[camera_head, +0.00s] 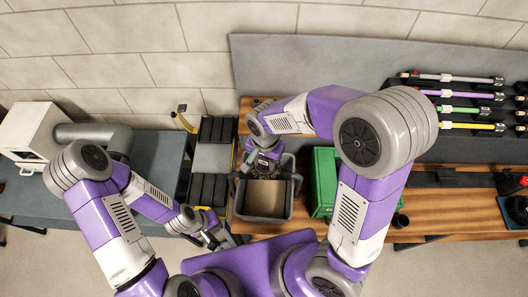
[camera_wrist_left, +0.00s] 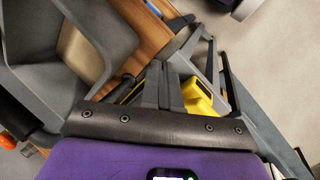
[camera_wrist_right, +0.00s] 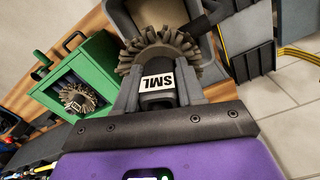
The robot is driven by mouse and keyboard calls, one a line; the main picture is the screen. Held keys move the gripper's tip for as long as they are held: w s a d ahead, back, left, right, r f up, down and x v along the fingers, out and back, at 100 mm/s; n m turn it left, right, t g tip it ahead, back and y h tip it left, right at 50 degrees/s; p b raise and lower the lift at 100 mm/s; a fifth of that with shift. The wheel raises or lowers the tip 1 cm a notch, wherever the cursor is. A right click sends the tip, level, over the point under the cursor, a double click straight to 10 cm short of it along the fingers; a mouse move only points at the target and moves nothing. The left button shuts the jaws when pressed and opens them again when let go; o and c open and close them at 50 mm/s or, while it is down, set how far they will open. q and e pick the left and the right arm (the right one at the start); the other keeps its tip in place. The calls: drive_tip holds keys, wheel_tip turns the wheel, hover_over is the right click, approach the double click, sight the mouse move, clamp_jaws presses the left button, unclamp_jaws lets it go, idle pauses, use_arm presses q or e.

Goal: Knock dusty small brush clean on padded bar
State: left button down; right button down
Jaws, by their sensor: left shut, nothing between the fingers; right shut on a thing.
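The small brush (camera_wrist_right: 160,52) has a dark handle with a white "SML" label and a ring of grey-brown bristles that look dusty. My right gripper (camera_wrist_right: 157,88) is shut on its handle. In the head view this gripper (camera_head: 264,160) is over the back of the grey bin (camera_head: 265,218). A dark rounded bar (camera_wrist_right: 207,20), seemingly the padded bar, shows at the bin beside the bristles; I cannot tell whether they touch. My left gripper (camera_head: 215,236) is shut and empty, left of the bin; its closed fingers show in the left wrist view (camera_wrist_left: 170,85).
A green box (camera_wrist_right: 82,75) holds another bristled brush (camera_wrist_right: 78,98) and stands right of the bin. Black slatted racks (camera_head: 208,190) stand left. Coloured rods (camera_head: 460,110) hang on the back panel. A white box (camera_head: 32,130) and grey pipe stand far left.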

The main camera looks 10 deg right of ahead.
sight(265, 169)
drive_tip(key=shift+s+f, duration=0.1)
drive_tip(key=shift+f, duration=0.45)
wheel_tip(265, 169, down, 9)
drive_tip(key=b, duration=0.8)
drive_tip(key=r+p, duration=0.4)
drive_tip(key=r, duration=0.1)
drive_tip(key=shift+w+p, duration=0.2)
drive_tip(key=shift+p, duration=0.1)
drive_tip(key=shift+s+f, duration=0.1)
drive_tip(key=shift+s, duration=0.05)
drive_tip(key=shift+f, duration=0.1)
